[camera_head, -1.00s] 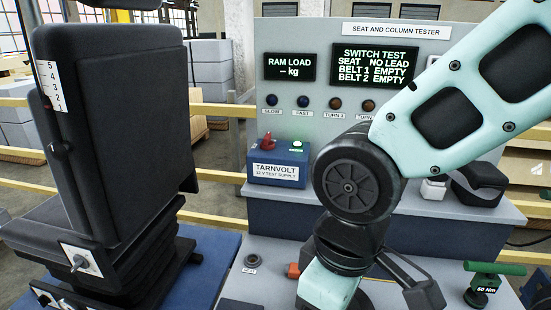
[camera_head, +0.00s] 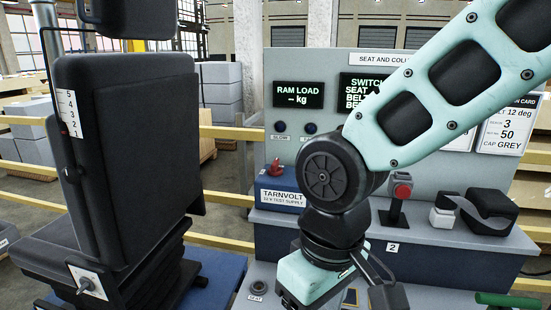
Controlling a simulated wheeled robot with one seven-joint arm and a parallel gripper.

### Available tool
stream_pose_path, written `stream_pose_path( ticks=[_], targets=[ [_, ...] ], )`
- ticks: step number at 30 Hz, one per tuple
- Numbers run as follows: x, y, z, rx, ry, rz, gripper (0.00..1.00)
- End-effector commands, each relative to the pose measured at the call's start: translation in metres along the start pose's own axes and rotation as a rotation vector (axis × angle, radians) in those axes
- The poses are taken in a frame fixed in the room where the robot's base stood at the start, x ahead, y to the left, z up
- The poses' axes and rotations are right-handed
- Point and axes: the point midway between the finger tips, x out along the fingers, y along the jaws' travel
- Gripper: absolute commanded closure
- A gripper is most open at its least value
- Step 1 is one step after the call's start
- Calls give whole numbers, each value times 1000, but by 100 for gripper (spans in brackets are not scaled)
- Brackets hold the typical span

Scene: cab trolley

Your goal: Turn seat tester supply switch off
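The blue Tarnvolt 12 V test supply box (camera_head: 268,196) stands on the tester's ledge, left of my arm. Its red switch (camera_head: 275,165) sticks up from the top at the left; its exact setting is too small to tell. My arm's elbow covers the right part of the box top, so no lamp shows there. My gripper (camera_head: 385,292) is only partly in view at the bottom edge, below and to the right of the box and apart from it. Its fingertips are not shown, so I cannot tell whether it is open.
A black seat (camera_head: 130,150) fills the left side. The tester panel (camera_head: 345,140) stands behind my arm, which hides part of its text. A red button on a post (camera_head: 402,190) and a black and grey part (camera_head: 480,212) stand to the right. A green handle (camera_head: 508,300) lies low right.

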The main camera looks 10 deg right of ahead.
Motion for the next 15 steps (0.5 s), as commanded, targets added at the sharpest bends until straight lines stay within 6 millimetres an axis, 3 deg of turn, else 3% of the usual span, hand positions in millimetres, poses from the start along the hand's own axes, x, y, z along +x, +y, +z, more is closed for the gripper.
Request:
stream_pose_path(
  ticks=[1,5,9,15],
  targets=[
    [-24,0,-26,124,-5,-25,30],
    [-70,17,-101,554,-38,-79,30],
    [-111,56,-177,1025,-68,-99,30],
    [-163,127,-265,1648,-71,-70,30]
  ],
)
